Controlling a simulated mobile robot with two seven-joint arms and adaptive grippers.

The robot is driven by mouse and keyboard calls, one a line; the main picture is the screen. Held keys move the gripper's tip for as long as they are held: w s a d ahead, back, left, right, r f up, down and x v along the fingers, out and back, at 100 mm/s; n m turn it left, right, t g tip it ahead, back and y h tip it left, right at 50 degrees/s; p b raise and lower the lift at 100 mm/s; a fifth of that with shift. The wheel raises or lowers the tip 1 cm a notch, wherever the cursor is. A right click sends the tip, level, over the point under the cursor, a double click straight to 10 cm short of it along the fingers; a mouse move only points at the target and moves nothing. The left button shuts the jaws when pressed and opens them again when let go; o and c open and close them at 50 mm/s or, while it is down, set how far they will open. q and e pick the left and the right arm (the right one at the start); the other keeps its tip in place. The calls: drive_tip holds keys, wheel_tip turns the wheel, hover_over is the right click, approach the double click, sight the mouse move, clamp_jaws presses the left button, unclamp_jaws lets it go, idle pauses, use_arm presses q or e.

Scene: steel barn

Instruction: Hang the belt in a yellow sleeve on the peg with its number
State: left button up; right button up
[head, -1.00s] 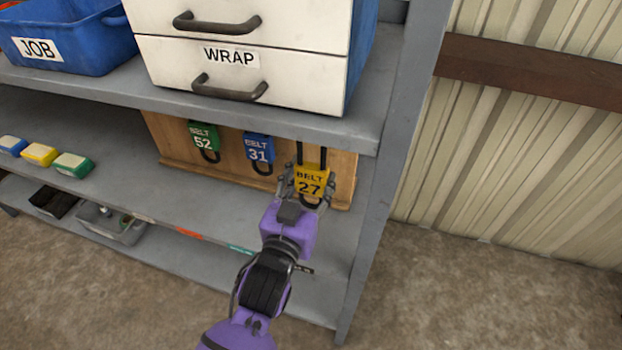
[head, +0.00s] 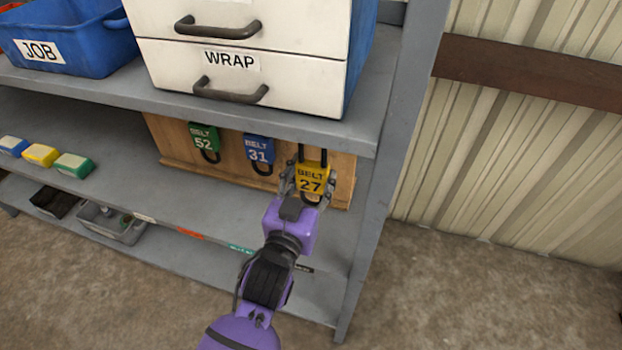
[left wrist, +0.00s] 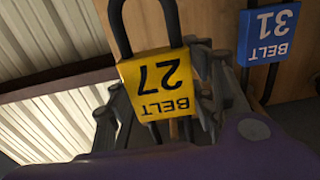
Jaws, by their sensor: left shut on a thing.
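The belt in a yellow sleeve marked BELT 27 (head: 311,178) is a black loop, upright in front of the right end of a wooden board. My left gripper (head: 309,188) is shut on the yellow sleeve from the front and below. In the left wrist view the yellow sleeve (left wrist: 157,82) sits between the fingers, its print upside down, with the black loop running out above. The loop's top is hidden under the shelf edge in the head view, so I cannot tell whether it is on a peg. My right gripper is not in view.
A green-sleeved belt 52 (head: 203,138) and a blue-sleeved belt 31 (head: 258,150) hang left on the wooden board (head: 175,145). The WRAP drawer unit (head: 300,80) stands on the shelf above. A grey post (head: 385,170) rises close right of my gripper.

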use_arm(q)
drive_tip(key=shift+x, duration=1.4)
drive_tip(key=x, duration=0.3)
drive_tip(key=shift+w, duration=0.2)
drive_tip(key=shift+p, duration=0.35)
drive_tip(key=shift+f, duration=0.1)
